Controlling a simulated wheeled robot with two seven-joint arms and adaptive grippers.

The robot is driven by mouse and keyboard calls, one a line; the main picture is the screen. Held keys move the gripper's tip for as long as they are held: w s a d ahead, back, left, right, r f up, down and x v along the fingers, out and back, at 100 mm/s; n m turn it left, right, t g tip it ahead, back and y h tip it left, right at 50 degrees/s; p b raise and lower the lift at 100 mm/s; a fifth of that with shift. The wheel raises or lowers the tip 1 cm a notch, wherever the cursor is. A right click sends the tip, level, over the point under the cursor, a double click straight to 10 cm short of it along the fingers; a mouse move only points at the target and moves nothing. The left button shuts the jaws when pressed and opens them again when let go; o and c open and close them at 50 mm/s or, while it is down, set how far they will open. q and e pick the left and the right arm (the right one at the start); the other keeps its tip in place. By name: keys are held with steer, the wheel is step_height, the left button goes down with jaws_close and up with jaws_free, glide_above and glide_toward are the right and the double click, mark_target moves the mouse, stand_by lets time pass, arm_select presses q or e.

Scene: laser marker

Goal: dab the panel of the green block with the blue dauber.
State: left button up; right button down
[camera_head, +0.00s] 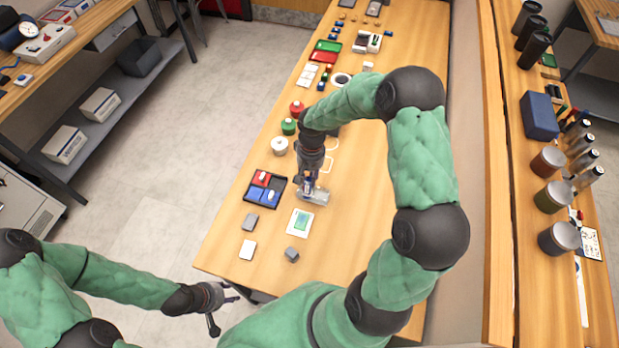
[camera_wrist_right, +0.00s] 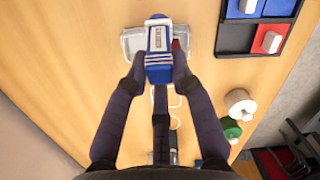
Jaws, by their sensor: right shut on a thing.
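My right gripper (camera_head: 310,186) is over the table; in the right wrist view (camera_wrist_right: 159,72) it is shut on a blue block-like piece with white stripes and a pale label, which looks like the blue dauber (camera_wrist_right: 158,60). A clear grey flat piece (camera_wrist_right: 132,41) lies beyond the dauber, and also shows beside the gripper in the head view (camera_head: 320,197). Whether they touch is unclear. A white plate with a green panel (camera_head: 300,222), which may be the green block, lies nearer the table's front, apart from the gripper. My left gripper (camera_head: 224,305) is open and empty, off the table's front edge.
A black tray (camera_head: 279,180) with red and blue sections stands left of my right gripper. Grey blocks (camera_head: 250,221) (camera_head: 291,254) and a white piece (camera_head: 247,249) lie near the front. Round white, green and red containers (camera_head: 280,145) stand behind the tray.

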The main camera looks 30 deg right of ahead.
steer(key=shift+r+p, duration=0.3)
steer(key=shift+r, duration=0.5)
steer(key=shift+r+p, duration=0.9)
steer(key=shift+r, duration=0.65)
steer(key=shift+f, duration=0.1)
